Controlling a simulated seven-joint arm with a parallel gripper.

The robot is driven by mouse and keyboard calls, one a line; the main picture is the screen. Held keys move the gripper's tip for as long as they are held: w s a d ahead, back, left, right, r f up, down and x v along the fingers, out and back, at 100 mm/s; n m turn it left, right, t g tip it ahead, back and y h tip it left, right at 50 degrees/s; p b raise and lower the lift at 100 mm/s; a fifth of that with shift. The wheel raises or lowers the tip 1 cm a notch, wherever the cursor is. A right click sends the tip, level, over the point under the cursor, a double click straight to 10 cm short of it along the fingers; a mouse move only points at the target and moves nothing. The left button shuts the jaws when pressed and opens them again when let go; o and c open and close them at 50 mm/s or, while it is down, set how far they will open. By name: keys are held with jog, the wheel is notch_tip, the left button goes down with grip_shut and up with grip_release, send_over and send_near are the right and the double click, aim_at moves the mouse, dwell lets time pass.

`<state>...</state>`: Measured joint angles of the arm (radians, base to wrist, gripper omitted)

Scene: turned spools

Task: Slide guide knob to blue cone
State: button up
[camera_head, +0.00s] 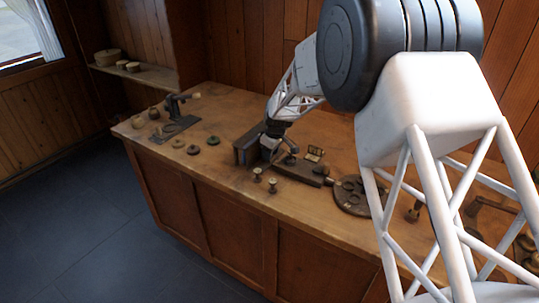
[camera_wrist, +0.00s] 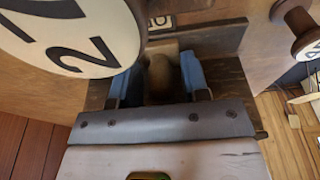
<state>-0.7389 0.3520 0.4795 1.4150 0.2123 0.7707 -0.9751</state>
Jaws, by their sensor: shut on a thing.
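In the wrist view my gripper (camera_wrist: 158,82) has its two blue-padded fingers closed around a rounded brown knob (camera_wrist: 160,72), which seems to be the guide knob. The knob sits between the fingers, over a dark flat base; its lower part is hidden by the gripper. In the head view my gripper (camera_head: 268,152) is low over the bench, beside a dark upright box (camera_head: 249,144). The knob is too small to make out there. I cannot pick out a blue cone in either view.
A pale numbered disc (camera_wrist: 70,32) is close at the wrist view's upper left, and a spool (camera_wrist: 298,22) at upper right. On the wooden bench (camera_head: 225,110) stand two small spools (camera_head: 272,186), a dark base block (camera_head: 305,170) and a round dark plate (camera_head: 352,196).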

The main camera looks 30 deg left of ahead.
aim_at(264, 163)
jog(key=shift+s, duration=1.65)
jog(key=o, duration=0.7)
jog(key=shift+o, duration=0.2)
notch_tip(264, 163, up, 7)
dwell(0.5)
